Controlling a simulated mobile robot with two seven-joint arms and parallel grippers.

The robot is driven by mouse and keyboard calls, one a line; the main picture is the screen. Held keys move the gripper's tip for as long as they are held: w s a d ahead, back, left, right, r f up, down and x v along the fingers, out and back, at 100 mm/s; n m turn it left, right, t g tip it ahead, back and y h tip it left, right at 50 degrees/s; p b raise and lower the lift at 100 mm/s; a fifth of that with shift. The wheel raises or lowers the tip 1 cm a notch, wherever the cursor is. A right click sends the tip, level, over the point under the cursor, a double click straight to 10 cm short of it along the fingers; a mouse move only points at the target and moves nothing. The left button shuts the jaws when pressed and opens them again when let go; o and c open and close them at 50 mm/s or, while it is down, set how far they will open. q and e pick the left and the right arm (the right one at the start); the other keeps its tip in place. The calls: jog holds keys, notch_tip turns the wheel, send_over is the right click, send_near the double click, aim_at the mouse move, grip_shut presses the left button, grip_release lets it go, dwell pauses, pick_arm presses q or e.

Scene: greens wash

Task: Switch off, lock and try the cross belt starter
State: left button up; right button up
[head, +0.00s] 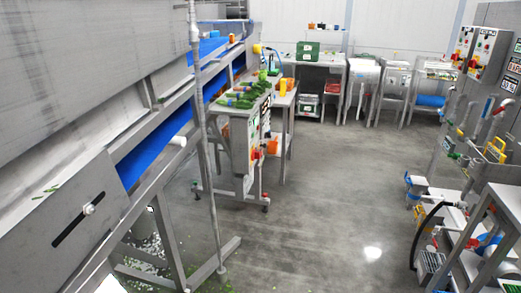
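Grey control panels (485,48) with coloured buttons and small labels stand at the upper right. Another upright control box (252,145) with red and yellow parts is on the end of the greens-covered machine in the middle. The labels are too small to read, so I cannot tell which is the cross belt starter, nor its switch position. I cannot make out a lock. A blue belt (155,145) runs along the steel conveyor at the left. Neither of my grippers shows in the head view.
Greens (245,92) lie on the middle machine. A green case (307,51) sits on a steel table at the back. Pipes, valves and a black hose (422,232) crowd the right side. The grey floor (325,190) between is open, with wet patches.

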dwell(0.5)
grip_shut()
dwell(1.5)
